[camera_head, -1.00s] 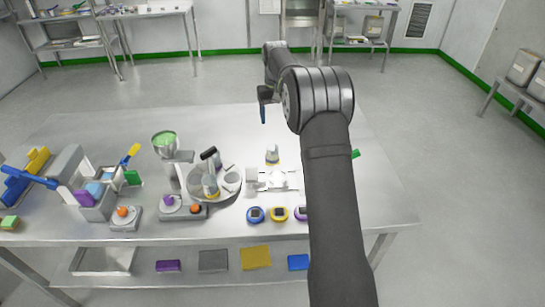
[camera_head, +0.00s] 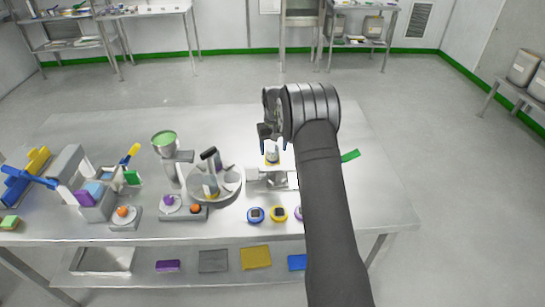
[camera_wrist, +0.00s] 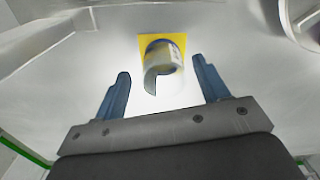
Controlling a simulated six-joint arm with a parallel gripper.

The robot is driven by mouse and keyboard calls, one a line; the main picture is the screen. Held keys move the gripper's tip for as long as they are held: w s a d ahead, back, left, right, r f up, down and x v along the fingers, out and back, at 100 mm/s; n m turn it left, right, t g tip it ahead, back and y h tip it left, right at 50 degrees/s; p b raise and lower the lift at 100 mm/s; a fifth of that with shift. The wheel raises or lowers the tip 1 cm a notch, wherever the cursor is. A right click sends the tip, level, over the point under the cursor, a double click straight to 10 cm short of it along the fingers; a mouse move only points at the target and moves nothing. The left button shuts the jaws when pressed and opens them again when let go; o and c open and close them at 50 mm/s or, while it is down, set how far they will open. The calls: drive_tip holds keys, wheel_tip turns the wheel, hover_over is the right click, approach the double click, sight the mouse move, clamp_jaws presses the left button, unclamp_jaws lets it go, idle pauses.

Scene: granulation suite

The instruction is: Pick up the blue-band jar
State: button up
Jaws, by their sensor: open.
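A small pale jar (camera_wrist: 158,84) with a dark bluish band stands on a yellow square pad (camera_wrist: 180,45) in the wrist view. It also shows in the head view (camera_head: 272,156), low between the fingertips. My gripper (camera_wrist: 161,72) has its two blue fingers spread, one on each side of the jar in the picture. In the head view, my gripper (camera_head: 273,146) points down over the jar. I cannot tell whether the fingers touch it. My arm hides part of the table to the right.
A round grey turntable (camera_head: 229,190) with containers stands left of the jar. A white device (camera_head: 253,174) sits just in front of it. The back of the table is clear.

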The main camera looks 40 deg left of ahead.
sight(273, 153)
wheel_tip(273, 153, down, 3)
drive_tip(key=shift+s+a+f, duration=0.1)
drive_tip(key=shift+s, duration=0.05)
drive_tip(key=c, duration=1.1)
